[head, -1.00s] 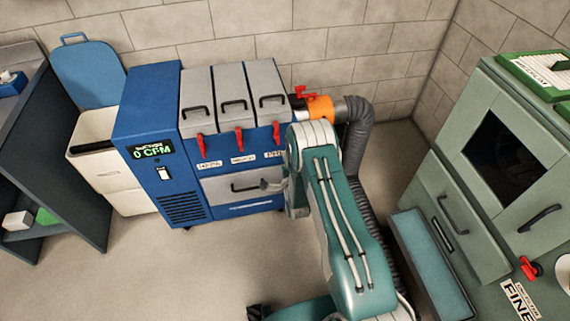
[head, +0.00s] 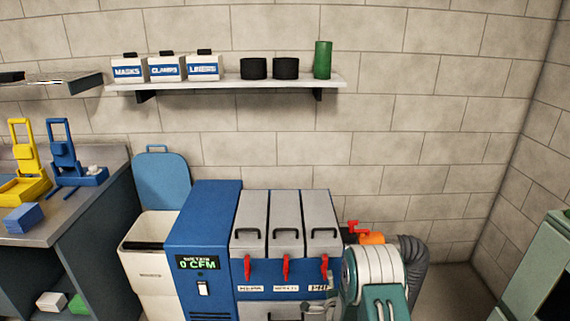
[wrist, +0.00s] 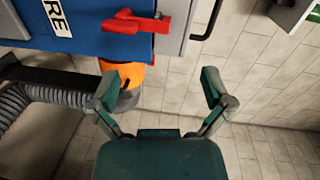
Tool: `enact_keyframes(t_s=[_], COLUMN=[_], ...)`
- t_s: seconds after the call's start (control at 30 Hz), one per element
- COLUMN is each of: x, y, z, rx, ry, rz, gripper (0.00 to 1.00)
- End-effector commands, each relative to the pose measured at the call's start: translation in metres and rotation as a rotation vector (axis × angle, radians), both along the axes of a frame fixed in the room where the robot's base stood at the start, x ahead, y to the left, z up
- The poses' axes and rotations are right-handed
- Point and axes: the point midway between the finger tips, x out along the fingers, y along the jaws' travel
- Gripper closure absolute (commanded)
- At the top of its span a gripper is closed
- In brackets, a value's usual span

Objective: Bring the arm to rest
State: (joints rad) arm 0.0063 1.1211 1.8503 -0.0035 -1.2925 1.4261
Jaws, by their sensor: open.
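My gripper (wrist: 162,92) is open in the wrist view, with its two green fingers spread wide and nothing between them. An orange collar (wrist: 128,74) and a red valve handle (wrist: 137,22) show beyond the fingers, the collar partly behind the left one. Whether a finger touches the collar I cannot tell. In the head view, my teal and white arm stands at the bottom, in front of the right end of the blue duct unit (head: 210,240). My fingers are not clearly visible there.
A grey corrugated hose (head: 414,262) runs beside the unit on the right. A green cabinet (head: 530,280) stands at the right edge. A white bin (head: 150,270) with its blue lid up stands left of the unit. A wall shelf (head: 220,84) holds boxes and cylinders.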

Motion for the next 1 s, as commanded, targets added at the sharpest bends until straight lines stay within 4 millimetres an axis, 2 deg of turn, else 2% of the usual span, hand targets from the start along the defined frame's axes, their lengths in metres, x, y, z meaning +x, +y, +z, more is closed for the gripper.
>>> enact_keyframes(t_s=[0.03,0.2,0.47,0.77,1.0], x=[0.006,0.011,-0.006,-0.057,-0.119], y=[0.0,0.0,0.001,0.002,0.002], z=[0.022,0.076,0.155,0.234,0.284], rx=[-0.037,-0.169,-0.365,-0.583,-0.747], ry=[0.017,0.109,0.244,0.395,0.507], rz=[0.005,0.028,0.087,0.189,0.297], gripper=[0.0,0.0,0.0,0.0,0.0])
